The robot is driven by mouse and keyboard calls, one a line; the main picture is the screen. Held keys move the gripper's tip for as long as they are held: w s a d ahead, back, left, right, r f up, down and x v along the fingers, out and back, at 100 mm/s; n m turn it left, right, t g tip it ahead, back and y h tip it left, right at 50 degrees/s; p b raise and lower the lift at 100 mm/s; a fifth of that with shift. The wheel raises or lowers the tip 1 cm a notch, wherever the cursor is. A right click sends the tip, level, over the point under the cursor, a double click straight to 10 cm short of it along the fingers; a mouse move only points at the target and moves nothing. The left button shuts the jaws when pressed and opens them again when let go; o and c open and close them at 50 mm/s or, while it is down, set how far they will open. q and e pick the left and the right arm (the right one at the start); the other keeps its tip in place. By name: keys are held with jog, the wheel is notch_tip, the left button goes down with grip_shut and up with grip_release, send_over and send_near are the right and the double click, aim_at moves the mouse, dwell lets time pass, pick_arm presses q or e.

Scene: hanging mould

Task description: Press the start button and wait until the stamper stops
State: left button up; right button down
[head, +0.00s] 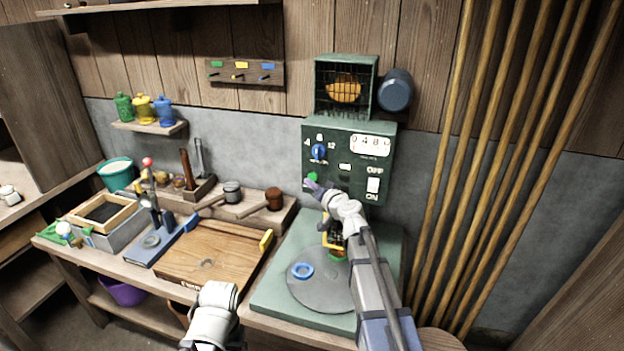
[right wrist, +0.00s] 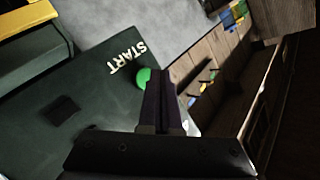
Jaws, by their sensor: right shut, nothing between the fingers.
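The green start button (head: 312,177) is on the lower left of the dark green control box (head: 345,130). The right wrist view shows the button (right wrist: 143,77) beside the white word START, partly covered by a finger. My right gripper (head: 314,187) is shut and empty, its dark purple fingertips at the button; I cannot tell whether they press it. The stamper (head: 336,238), with yellow and black parts, stands below the box over a grey round plate (head: 320,290), partly hidden by my right arm.
The box also has a blue dial (head: 318,151), a counter (head: 370,145) and a white ON/OFF switch (head: 373,185). A caged lamp (head: 344,90) sits above it. Long wooden poles (head: 490,150) lean at the right. A wooden board (head: 210,255) lies left of the plate.

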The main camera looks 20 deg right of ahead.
dwell(0.4)
jog(key=shift+w+d, duration=0.2)
jog(key=shift+w, duration=0.15)
jog(key=shift+w+d, duration=0.3)
jog(key=shift+w, duration=0.1)
dwell(0.8)
jog(key=shift+s, duration=0.1)
jog(key=shift+s+a, duration=0.5)
jog(key=shift+s, duration=0.25)
jog(key=s+a, duration=0.1)
jog(key=s, duration=0.1)
jog(key=s+a, duration=0.1)
jog(key=s, duration=0.1)
jog(key=shift+a, duration=0.4)
dwell(0.5)
